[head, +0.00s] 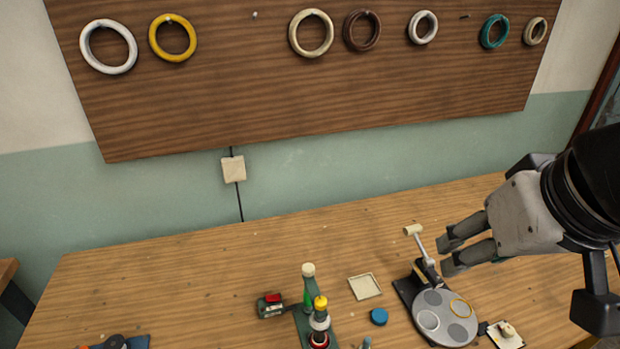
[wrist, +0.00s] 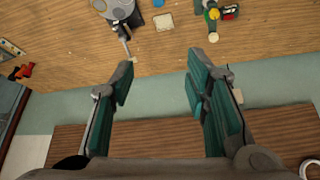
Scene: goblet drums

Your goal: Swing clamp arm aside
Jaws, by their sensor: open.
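The clamp arm (head: 420,241) is a thin metal lever with a cream knob, rising from a dark block at the back of a fixture with a round grey plate (head: 454,322). The plate carries several round pads and a yellow ring. My gripper (head: 448,256) is open and empty, just right of the clamp arm in the head view, fingers pointing left. In the wrist view, the clamp arm (wrist: 126,46) lies beyond the left fingertip, outside the middle of the gap between the fingers (wrist: 160,72). I see no contact; the height difference is hard to judge.
A green stand (head: 318,320) with stacked coloured parts, a blue disc (head: 379,317), a cream square tray (head: 365,287) and a small cream block (head: 505,333) surround the fixture. Rings hang on the wall board (head: 250,85). The table's left half is mostly clear.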

